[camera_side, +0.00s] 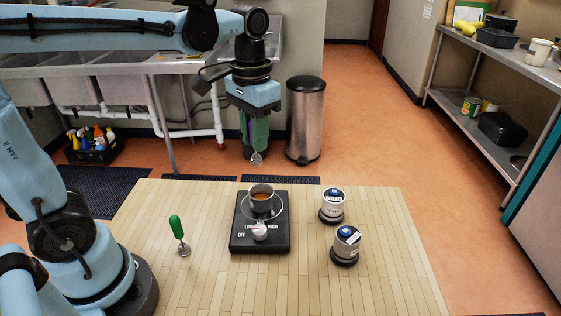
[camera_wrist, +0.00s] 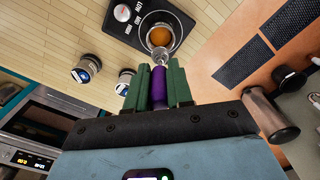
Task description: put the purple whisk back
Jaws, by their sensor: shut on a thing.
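My gripper (camera_wrist: 156,80) is shut on the purple whisk (camera_wrist: 158,88), its green fingers on both sides of the handle. The whisk appears above and beyond the pot (camera_side: 261,190), clear of the table.
The pot holds orange-brown contents and stands on a black hot plate (camera_side: 245,240) with a knob. Two white-and-blue tins (camera_side: 333,198) (camera_side: 347,238) on black bases stand at its right. The wooden table (camera_side: 400,270) is clear at front and right. A steel bin (camera_side: 306,120) stands behind.

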